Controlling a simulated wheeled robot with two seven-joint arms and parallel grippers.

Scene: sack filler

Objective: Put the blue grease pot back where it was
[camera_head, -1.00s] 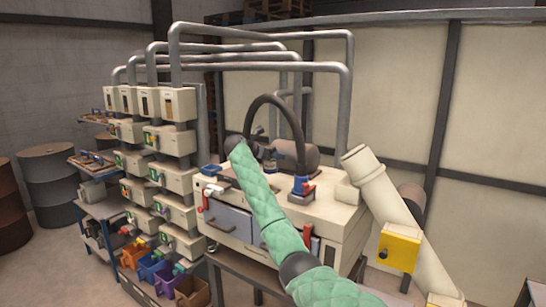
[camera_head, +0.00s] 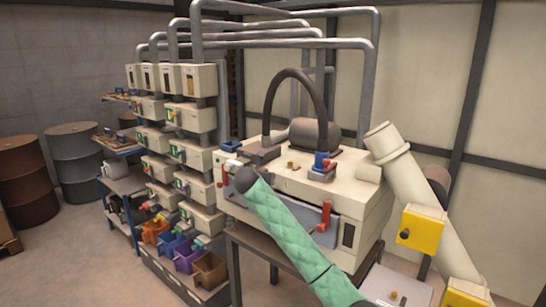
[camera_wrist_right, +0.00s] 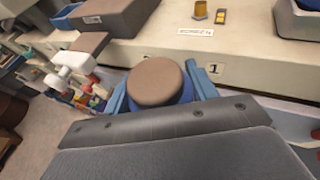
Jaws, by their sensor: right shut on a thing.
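The blue grease pot (camera_wrist_right: 157,82), with a flat brown top, is held between the blue fingers of my right gripper (camera_wrist_right: 162,88) in the right wrist view. The fingers stand on either side of it, and most of its blue body is hidden below the brown top. The pot is in front of the cream machine (camera_wrist_right: 150,48), near a "SCREEN" label and a "1" mark. In the head view my green-sleeved right arm reaches to the machine's (camera_head: 365,200) front left, and its dark wrist hides the gripper and pot. My left gripper is not in view.
A small blue tray (camera_head: 231,146) sits on the machine's left corner. A blue-and-red valve (camera_head: 322,165) and a black hose (camera_head: 290,75) stand on top. Red handles (camera_head: 325,215) line the front. Coloured bins (camera_head: 188,255) and a yellow box (camera_head: 421,229) flank the machine.

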